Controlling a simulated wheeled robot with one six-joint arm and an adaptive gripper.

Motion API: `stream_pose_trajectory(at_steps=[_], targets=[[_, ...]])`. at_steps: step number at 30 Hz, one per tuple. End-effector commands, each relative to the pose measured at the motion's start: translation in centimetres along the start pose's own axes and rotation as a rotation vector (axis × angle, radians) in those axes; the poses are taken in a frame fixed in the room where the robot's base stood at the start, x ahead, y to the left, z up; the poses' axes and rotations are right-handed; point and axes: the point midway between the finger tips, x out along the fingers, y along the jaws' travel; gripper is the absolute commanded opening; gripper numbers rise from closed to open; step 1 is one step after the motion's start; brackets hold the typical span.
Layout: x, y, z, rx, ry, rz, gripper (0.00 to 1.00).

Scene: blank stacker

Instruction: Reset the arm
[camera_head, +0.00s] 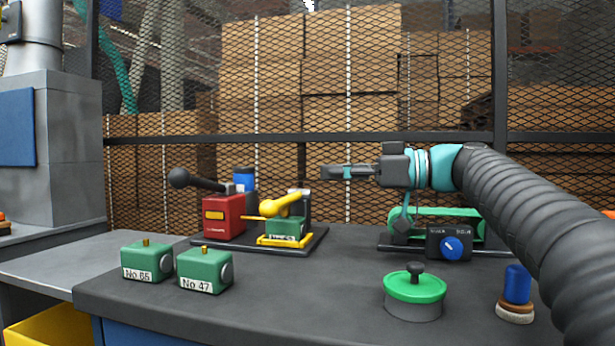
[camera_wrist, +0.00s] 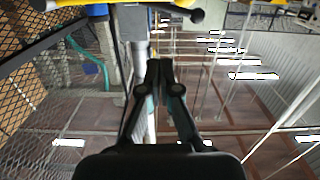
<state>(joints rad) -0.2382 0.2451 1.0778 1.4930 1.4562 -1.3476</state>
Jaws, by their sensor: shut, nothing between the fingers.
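My gripper (camera_head: 335,172) is shut and empty. In the head view it points left, held in the air above the back of the dark bench (camera_head: 330,285). It is right of and above the yellow clamp (camera_head: 285,204) of the red machine (camera_head: 222,215). In the wrist view my gripper (camera_wrist: 159,68) shows its fingers together, against a background of ceiling lights and mesh. My arm reaches in from the right of the head view.
Two green blocks (camera_head: 147,261) (camera_head: 205,270) labelled No 65 and No 47 stand front left. Another green block (camera_head: 287,228) sits under the clamp. A green-lidded pot (camera_head: 414,290), a blue-topped stamp (camera_head: 517,287) and a dial box (camera_head: 449,244) stand right. Mesh fencing (camera_head: 360,110) runs behind.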

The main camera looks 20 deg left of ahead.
Motion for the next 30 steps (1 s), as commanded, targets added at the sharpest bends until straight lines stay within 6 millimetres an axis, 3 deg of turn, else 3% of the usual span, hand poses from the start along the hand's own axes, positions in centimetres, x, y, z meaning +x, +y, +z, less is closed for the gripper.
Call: stream_pose_trajectory(at_steps=[4,14,20,30], targets=[[-1.8,0.0,0.0,0.000,0.000,0.001,0.00],[-3.1,-0.8,-0.1,0.011,-0.029,0.020,0.00],[-5.9,-4.8,0.4,0.089,-0.180,0.134,0.00],[-12.6,-13.3,4.3,0.266,-0.458,0.439,0.00]])
